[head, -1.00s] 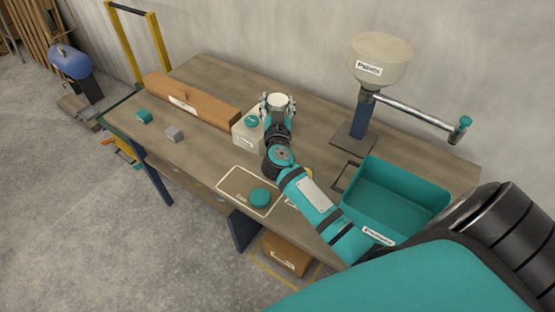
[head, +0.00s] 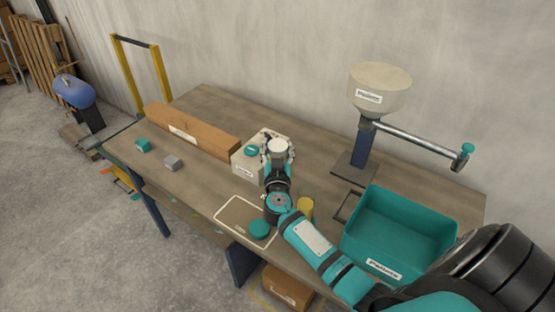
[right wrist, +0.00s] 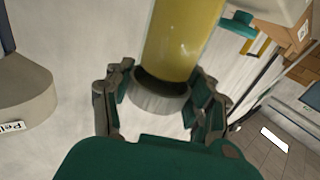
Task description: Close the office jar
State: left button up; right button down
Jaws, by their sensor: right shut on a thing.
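In the head view my right gripper (head: 277,154) is shut on a pale round-topped piece (head: 278,146), above the table beside a white box. In the right wrist view the gripper (right wrist: 160,103) has its fingers on both sides of this grey ring-like piece (right wrist: 160,103). A yellow cylinder (right wrist: 182,40) runs out of its dark opening; I cannot tell how firmly they are joined. Another yellow round thing (head: 305,207) stands beside my arm, partly hidden. I cannot read which one is the office jar. My left gripper is out of view.
The white box (head: 243,165) with a teal knob and a long brown box (head: 195,132) stand to the left. Two small blocks lie farther left. A teal bin (head: 400,232) and the pellet hopper (head: 380,88) stand to the right. The table's left front is mostly clear.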

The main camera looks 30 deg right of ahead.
notch_tip(320, 180, down, 4)
jog(key=shift+r+b, duration=0.1)
jog(key=shift+b, duration=0.75)
jog(key=shift+r, duration=0.1)
jog(key=shift+c, duration=2.2)
grip_release()
jog(key=shift+f, duration=0.2)
jog(key=shift+r, duration=0.1)
jog(key=v, duration=0.7)
jog(key=shift+s+a+p, duration=0.15)
jog(key=shift+s+p, duration=0.1)
jog(key=shift+p, duration=0.1)
jog(key=shift+r, duration=0.15)
